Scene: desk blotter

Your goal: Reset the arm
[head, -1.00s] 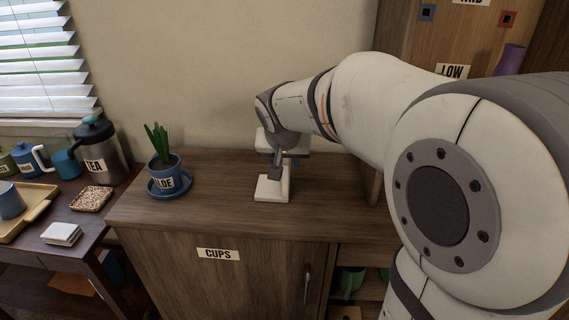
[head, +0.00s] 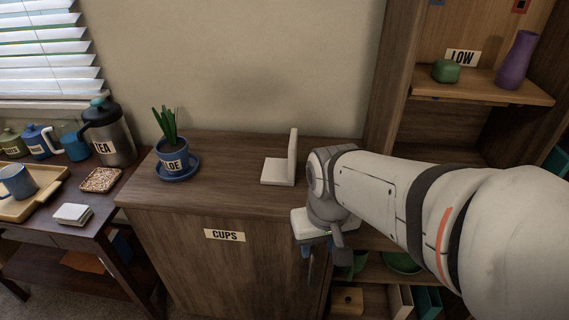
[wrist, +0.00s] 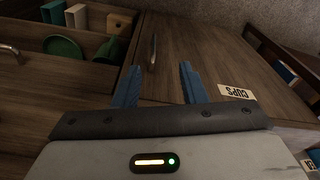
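My gripper (head: 308,262) hangs in front of the cups cabinet, near the right side of its door, pointing down. In the wrist view, the two blue fingers of my gripper (wrist: 159,84) stand well apart with nothing held between them. The cabinet door's handle (wrist: 153,52) shows beyond the gap between the fingers. A white L-shaped bookend (head: 278,172) stands on the cabinet top (head: 225,205), left of my wrist and apart from it, its upright plate on the right.
A potted aloe (head: 173,160) on a blue saucer stands on the cabinet's left. Open shelves with a green bowl (head: 402,262) lie beneath my arm. A side table with a tea jug (head: 108,135) is left.

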